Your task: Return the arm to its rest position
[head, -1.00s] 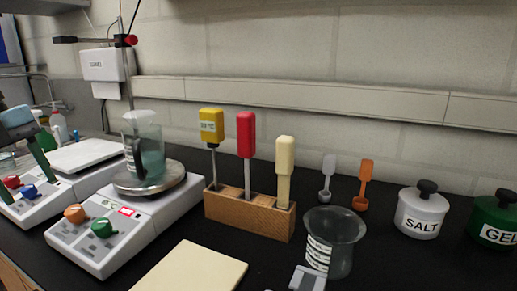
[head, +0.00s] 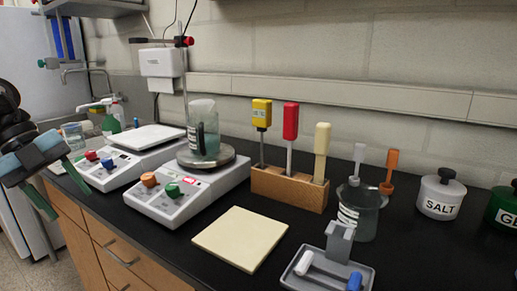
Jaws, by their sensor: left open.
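My left arm comes in at the left edge, and its gripper (head: 70,203) has blue-grey pads and two dark green fingers. The fingers are spread apart with nothing between them. The gripper shows in front of the bench's left end and the wooden cabinet front (head: 95,240), clear of the beaker and the tool block. My right gripper is not in view.
A hot plate (head: 180,203) carries a glass beaker (head: 205,140) with teal liquid. A balance (head: 110,165) stands left of it.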

